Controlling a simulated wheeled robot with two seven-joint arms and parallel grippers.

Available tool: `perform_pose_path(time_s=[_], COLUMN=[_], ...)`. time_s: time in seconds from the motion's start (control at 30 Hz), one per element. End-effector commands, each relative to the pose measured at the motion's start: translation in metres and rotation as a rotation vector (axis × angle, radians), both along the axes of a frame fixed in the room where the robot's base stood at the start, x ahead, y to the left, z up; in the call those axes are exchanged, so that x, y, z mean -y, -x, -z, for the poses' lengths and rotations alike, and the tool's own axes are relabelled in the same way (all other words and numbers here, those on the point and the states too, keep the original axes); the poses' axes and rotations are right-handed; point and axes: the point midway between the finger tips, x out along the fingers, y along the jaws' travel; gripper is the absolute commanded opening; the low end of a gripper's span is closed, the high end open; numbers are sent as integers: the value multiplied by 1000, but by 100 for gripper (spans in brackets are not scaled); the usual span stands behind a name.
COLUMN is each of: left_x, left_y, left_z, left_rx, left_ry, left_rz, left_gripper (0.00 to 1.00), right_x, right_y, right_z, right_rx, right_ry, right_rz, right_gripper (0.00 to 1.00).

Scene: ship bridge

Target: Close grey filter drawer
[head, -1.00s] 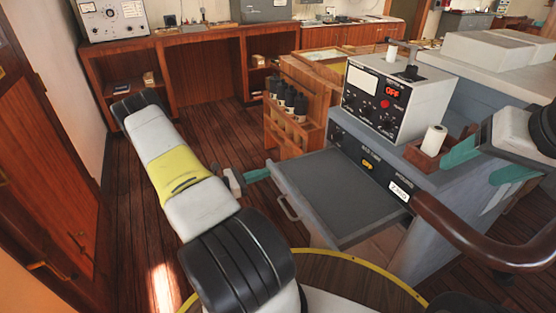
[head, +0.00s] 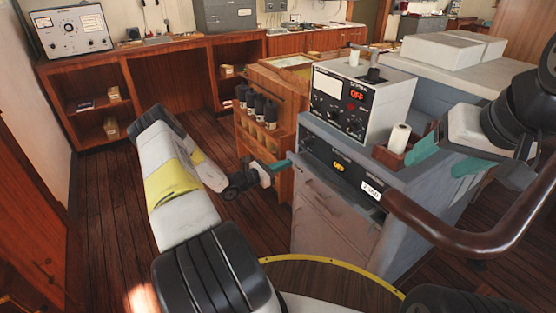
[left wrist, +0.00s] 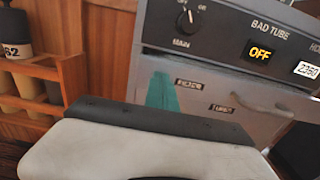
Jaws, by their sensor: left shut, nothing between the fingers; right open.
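The grey filter drawer (head: 335,210) is in the front of the blue-grey cabinet (head: 405,240), below the dark panel with the lit OFF sign. Its tray no longer shows, and its front sits in or almost in; I cannot tell whether a small gap is left. In the left wrist view the drawer front (left wrist: 205,92) shows small labels and a pale bar handle (left wrist: 265,105). My left gripper (head: 283,164) is shut and empty at the left upper edge of the drawer front; contact is unclear. My right gripper (head: 431,171) is open above the cabinet's right side.
A control box (head: 360,100) and a paper roll in a wooden holder (head: 397,140) stand on the cabinet. A wooden rack with dark bottles (head: 258,108) is left of it. A curved brown rail (head: 470,235) crosses at right. Plank floor is clear at left.

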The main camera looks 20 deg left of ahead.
Motion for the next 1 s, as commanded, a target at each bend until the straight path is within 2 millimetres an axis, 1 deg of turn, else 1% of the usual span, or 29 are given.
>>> perform_pose_path(time_s=[0.03, 0.1, 0.2, 0.33, 0.6, 1.0], left_x=[10, 20, 31, 40, 47, 47], left_y=[-10, -22, -35, -47, -55, -56], left_z=[0, 0, 0, 0, -1, -2], left_rx=[2, 2, 1, 1, 0, 2], left_ry=[1, 1, 1, 1, 0, 1], left_rz=[2, 3, 1, 0, 0, -1], left_gripper=[0, 0, 0, 0, 0, 0], right_x=[0, 0, 0, 0, 0, 0], right_y=[0, 0, 0, 0, 0, 0], right_z=[0, 0, 0, 0, 0, 0], right_rx=[0, 0, 0, 0, 0, 0], right_ry=[0, 0, 0, 0, 0, 0], right_rz=[0, 0, 0, 0, 0, 0], right_gripper=[69, 69, 69, 69, 69, 69])
